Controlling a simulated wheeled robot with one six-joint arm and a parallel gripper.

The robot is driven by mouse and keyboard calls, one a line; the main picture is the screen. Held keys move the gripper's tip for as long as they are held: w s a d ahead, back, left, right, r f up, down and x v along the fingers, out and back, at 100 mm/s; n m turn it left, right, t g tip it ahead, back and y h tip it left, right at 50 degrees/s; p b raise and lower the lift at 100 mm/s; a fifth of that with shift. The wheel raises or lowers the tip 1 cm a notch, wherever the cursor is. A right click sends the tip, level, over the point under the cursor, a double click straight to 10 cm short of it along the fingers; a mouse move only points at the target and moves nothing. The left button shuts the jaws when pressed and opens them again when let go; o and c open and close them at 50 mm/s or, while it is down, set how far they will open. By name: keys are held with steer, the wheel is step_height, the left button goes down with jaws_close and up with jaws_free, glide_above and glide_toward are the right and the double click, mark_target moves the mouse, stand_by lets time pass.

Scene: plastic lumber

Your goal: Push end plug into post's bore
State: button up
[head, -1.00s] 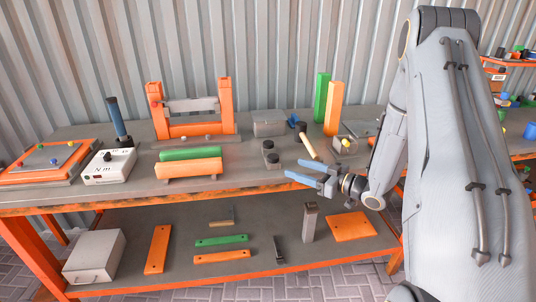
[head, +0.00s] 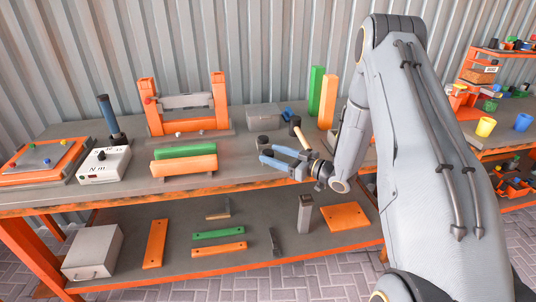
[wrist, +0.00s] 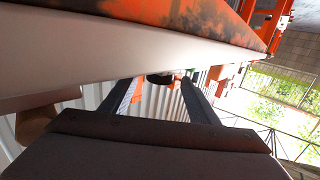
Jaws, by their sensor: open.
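My gripper (head: 269,154) has blue fingers, spread open and empty, low over the bench's front part in the head view. A dark round piece (head: 263,142), possibly an end plug, stands just behind the fingertips; I cannot tell if they touch it. In the wrist view my gripper (wrist: 157,84) shows two dark fingers apart, with a dark round thing (wrist: 160,77) beyond them. A green post (head: 316,91) and an orange post (head: 328,102) stand upright at the back. Another green post (head: 185,151) and orange post (head: 184,165) lie at the front. No bore is visible.
The bench (head: 120,194) has an orange front edge. An orange press frame (head: 188,125), a white meter box (head: 105,165) and a blue-handled tool (head: 108,115) stand left. A mallet (head: 300,135) and grey box (head: 263,115) are close behind my gripper. The lower shelf holds loose parts.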

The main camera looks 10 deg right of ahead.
steer(key=shift+c, duration=0.3)
steer(key=c, duration=1.1)
steer(key=shift+o, duration=0.2)
